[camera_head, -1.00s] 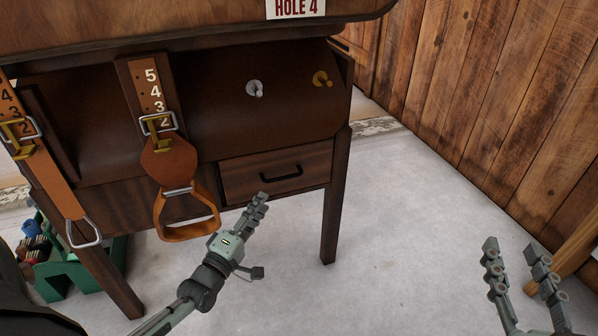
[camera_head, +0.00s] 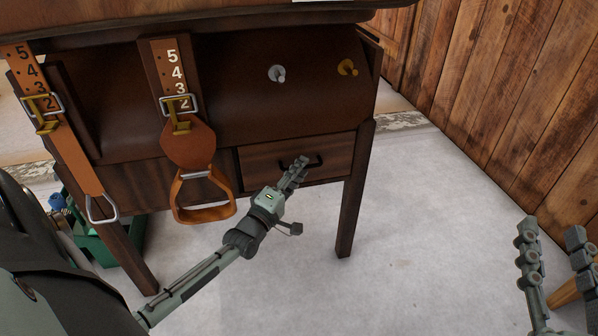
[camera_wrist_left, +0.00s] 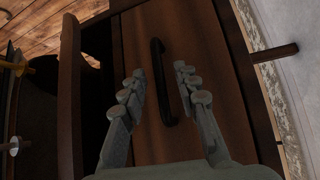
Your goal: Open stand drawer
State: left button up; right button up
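The stand drawer (camera_head: 335,150) is a brown wooden front at the lower right of the dark stand, flush with it in the head view. Its black bar handle (camera_head: 319,162) is partly hidden by my left gripper (camera_head: 298,164). In the left wrist view, the handle (camera_wrist_left: 165,105) lies ahead, between the two separated fingers of my left gripper (camera_wrist_left: 158,72), against the drawer front (camera_wrist_left: 205,40). The fingers are open and not closed on it; I cannot tell if they touch the front. My right gripper (camera_head: 553,235) is open and empty at the lower right.
Leather straps with a stirrup (camera_head: 205,212) hang left of the drawer. A silver knob (camera_head: 277,74) and a brass hook (camera_head: 347,67) sit above it. A green crate (camera_head: 98,243) stands on the floor at left. A plank wall (camera_head: 500,110) is at right. The floor before the drawer is clear.

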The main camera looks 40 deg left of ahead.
pick_arm(q)
jog(key=shift+c, duration=0.4)
grip_shut()
